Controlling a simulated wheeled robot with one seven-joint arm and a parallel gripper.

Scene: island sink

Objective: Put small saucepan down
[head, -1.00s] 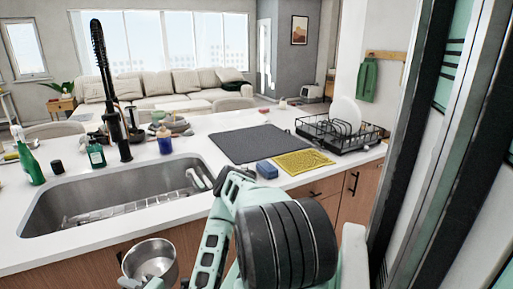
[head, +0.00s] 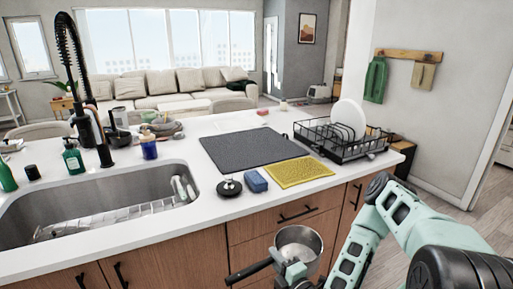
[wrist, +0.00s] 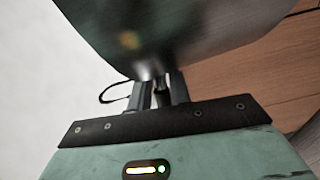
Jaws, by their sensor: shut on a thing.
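The small saucepan (head: 301,243) is a silver metal pan with a dark handle (head: 250,272). It is upright and its open top faces up in the head view. My gripper (head: 292,270) is shut on it, near where the handle meets the pan. The pan hangs in front of the island's drawers, below the counter top. In the wrist view the saucepan's shiny side (wrist: 180,35) fills the top, and my gripper's fingers (wrist: 158,95) meet it at its base. The exact grip is partly hidden.
The white counter (head: 190,222) holds a dark mat (head: 245,148), a yellow cloth (head: 298,172), a blue sponge (head: 256,181), a black round stopper (head: 229,187) and a dish rack (head: 345,138) with plates. The sink (head: 100,205) is at left. Bare counter lies right of the sink.

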